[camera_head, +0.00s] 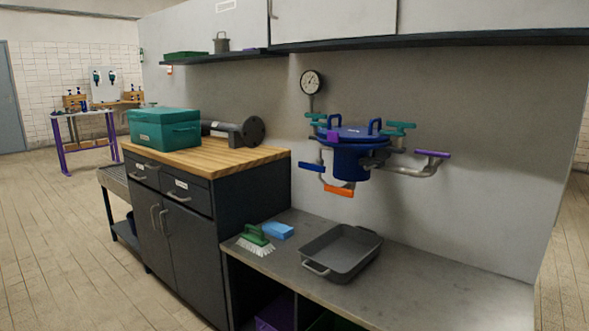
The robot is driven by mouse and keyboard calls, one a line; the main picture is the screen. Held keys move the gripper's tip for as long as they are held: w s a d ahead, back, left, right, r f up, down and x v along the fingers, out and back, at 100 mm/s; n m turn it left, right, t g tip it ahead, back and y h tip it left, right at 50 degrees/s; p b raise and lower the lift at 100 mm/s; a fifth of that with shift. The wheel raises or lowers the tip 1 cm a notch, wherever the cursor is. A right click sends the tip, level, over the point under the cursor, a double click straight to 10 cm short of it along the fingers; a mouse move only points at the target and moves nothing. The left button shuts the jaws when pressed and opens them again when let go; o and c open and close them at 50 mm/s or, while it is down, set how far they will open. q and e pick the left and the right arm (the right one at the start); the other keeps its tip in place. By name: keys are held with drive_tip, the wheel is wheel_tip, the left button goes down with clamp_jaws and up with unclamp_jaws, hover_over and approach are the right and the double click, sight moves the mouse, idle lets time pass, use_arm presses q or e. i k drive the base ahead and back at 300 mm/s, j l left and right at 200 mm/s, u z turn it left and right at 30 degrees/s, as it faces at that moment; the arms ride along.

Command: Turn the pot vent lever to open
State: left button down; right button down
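A blue lidded pot (351,160) is mounted on the wall above the low counter, with grey pipes around it. A purple lever (432,153) is on the pipe at its right. An orange lever (339,190) hangs below it, and a blue lever (311,167) is at its lower left. Teal handles (400,126) stand on both sides of the lid, which has two dark blue upright handles. I cannot tell which lever is the vent lever or whether it is open. Neither of my grippers is in view.
A grey tray (341,252), a green brush (256,239) and a blue sponge (277,230) lie on the low counter (440,285) under the pot. A dark cabinet with a teal box (165,129) stands left. A shelf (440,40) runs above the pot. Floor is clear at lower left.

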sight(315, 167)
drive_tip(key=i+j+u, duration=0.1)
drive_tip(key=u, duration=0.25)
drive_tip(key=i+j+u, duration=0.1)
drive_tip(key=u, duration=0.25)
drive_tip(key=i+j+u, duration=0.1)
drive_tip(key=u, duration=0.25)
drive_tip(key=i, duration=0.05)
